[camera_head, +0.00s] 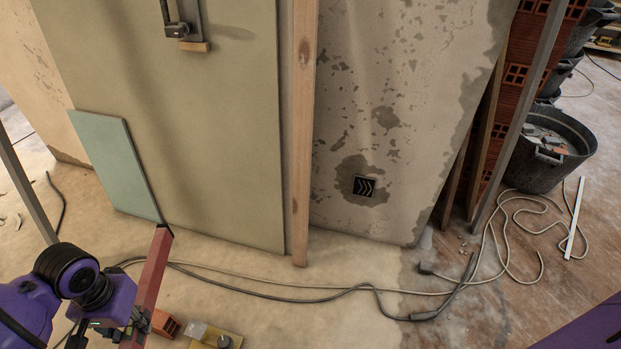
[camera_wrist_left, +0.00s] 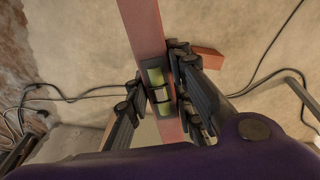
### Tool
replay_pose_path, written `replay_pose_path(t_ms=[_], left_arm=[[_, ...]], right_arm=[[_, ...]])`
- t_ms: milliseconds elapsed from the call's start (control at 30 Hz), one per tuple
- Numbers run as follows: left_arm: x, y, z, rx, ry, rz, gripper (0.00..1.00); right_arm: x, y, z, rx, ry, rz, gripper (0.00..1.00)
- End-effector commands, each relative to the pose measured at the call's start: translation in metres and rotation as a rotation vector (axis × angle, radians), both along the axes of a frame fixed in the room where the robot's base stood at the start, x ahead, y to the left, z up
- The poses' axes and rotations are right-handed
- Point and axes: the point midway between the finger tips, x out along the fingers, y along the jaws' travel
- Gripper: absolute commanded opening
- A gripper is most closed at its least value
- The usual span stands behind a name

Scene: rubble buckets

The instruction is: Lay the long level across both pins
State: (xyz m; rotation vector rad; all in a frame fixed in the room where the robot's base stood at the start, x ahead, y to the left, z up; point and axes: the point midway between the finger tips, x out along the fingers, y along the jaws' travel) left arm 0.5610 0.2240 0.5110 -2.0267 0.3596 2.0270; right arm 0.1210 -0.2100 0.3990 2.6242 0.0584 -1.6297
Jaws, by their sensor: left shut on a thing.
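The long level is a red bar with a greenish vial window. In the head view the level (camera_head: 154,268) is at the lower left, tilted, its upper end in front of the wall's foot. My left gripper (camera_head: 138,322) is shut on it. In the left wrist view the level (camera_wrist_left: 144,28) runs up out of the top edge, and the fingers of my left gripper (camera_wrist_left: 157,96) stand on both sides of it at the vial. The level's lower end is cut off by the frame. I cannot make out the two pins. My right gripper is not in view.
A teal board (camera_head: 116,165) leans on the wall panel (camera_head: 190,120). A wooden post (camera_head: 302,130) stands right of it. Cables (camera_head: 330,297) cross the floor. A rubble bucket (camera_head: 545,165) stands at right. A yellow item (camera_head: 215,338) lies at bottom. A dark fitting (camera_head: 178,30) hangs above.

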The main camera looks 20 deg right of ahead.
Motion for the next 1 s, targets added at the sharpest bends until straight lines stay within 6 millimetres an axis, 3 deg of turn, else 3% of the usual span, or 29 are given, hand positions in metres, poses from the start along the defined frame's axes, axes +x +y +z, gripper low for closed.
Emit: replay_pose_path(t_ms=[33, 200, 300, 433, 633, 1000], left_arm=[[-0.005, 0.010, -0.040, 0.003, 0.013, -0.024, 0.00], [-0.016, 0.041, -0.134, 0.002, 0.012, -0.137, 0.00], [-0.025, 0.058, -0.181, 0.003, 0.010, -0.205, 0.00], [-0.037, 0.076, -0.225, 0.001, 0.006, -0.280, 0.00], [-0.046, 0.091, -0.256, 0.002, 0.000, -0.345, 0.00], [-0.047, 0.092, -0.257, 0.001, -0.003, -0.353, 0.00]], right_arm=[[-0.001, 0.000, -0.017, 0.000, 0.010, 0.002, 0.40], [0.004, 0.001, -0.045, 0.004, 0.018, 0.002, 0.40], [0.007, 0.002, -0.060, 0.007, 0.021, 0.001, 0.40], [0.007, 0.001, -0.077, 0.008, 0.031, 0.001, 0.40], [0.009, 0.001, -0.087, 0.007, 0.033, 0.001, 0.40], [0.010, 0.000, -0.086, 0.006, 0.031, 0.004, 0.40]])
